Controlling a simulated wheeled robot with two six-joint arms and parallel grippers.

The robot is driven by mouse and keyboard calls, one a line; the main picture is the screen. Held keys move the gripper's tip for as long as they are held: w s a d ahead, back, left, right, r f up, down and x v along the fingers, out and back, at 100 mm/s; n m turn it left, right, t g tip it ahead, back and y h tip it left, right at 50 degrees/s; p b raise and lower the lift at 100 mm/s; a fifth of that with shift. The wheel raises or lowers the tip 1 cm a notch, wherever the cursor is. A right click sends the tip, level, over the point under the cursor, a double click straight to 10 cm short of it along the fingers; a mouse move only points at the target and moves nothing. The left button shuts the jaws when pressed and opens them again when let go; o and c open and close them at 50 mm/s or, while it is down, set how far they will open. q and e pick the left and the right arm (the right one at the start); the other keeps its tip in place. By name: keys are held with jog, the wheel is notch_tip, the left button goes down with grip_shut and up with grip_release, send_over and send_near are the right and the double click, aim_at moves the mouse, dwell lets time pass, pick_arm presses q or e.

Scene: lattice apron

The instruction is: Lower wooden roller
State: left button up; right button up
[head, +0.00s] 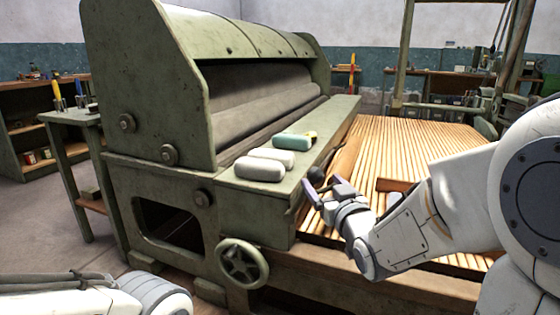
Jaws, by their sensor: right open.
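A long wooden piece that looks like the wooden roller (344,156) lies along the left edge of the slatted wooden apron (415,135), beside the green machine. A black rounded knob (316,174) sits by its near end. My right gripper (324,189) is open, with its fingertips right at the knob; I cannot tell whether they touch it. The gripper and wrist hide part of the roller's near end. My left arm shows at the lower left, but its gripper is out of frame.
The green machine (160,85) has a handwheel (243,263) low in front. A shorter wooden block (395,185) lies on the slats. A side table (65,116) holds tools at left.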

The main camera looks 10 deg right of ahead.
aim_at(312, 171)
jog(key=shift+w+r+p, duration=0.25)
jog(key=shift+w+p, duration=0.05)
jog(key=shift+p, duration=0.3)
jog(key=w, duration=0.2)
jog(key=w+b, duration=0.1)
jog(key=w, duration=0.1)
jog(key=w+b, duration=0.1)
jog(key=w, duration=0.2)
jog(key=shift+a+f, duration=0.1)
jog(key=shift+f, duration=0.25)
pick_arm(q)
jog(key=shift+r, duration=0.1)
pick_arm(e)
jog(key=shift+w+r, duration=0.1)
jog(key=shift+w, duration=0.35)
grip_shut()
